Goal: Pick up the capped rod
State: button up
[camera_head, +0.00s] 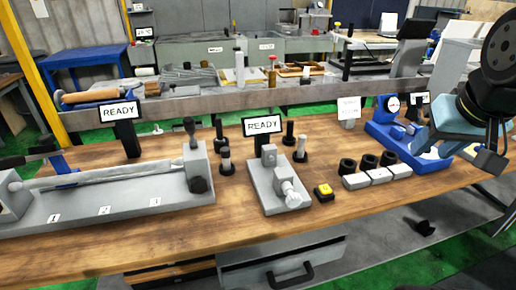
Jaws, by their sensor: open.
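Several small upright rods stand on the wooden bench, and I cannot tell for sure which is the capped rod. One grey rod (225,160) with a dark lower end stands right of the long grey fixture. A similar pale rod (301,149) with a dark base stands behind the middle grey fixture. A dark rod (289,132) stands just behind it. My gripper (490,150) is at the far right, above the bench, well apart from these rods. It is open, and nothing shows between its fingers. Its fingertips are small and partly hidden by its own body.
A long fixture (115,204) holds a bar at left. A middle fixture (277,186), yellow button (323,192), white blocks with black rings (378,175) and a blue gauge stand (408,148) occupy the bench. Two READY signs (262,126) stand behind. The front edge is mostly clear.

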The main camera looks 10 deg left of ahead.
aim_at(225, 152)
jog(key=z, duration=0.45)
jog(key=k, duration=1.45)
jog(key=z, duration=1.15)
jog(key=i, duration=0.1)
jog(key=u, duration=3.1)
jog(key=i, duration=1.7)
jog(key=z, duration=0.2)
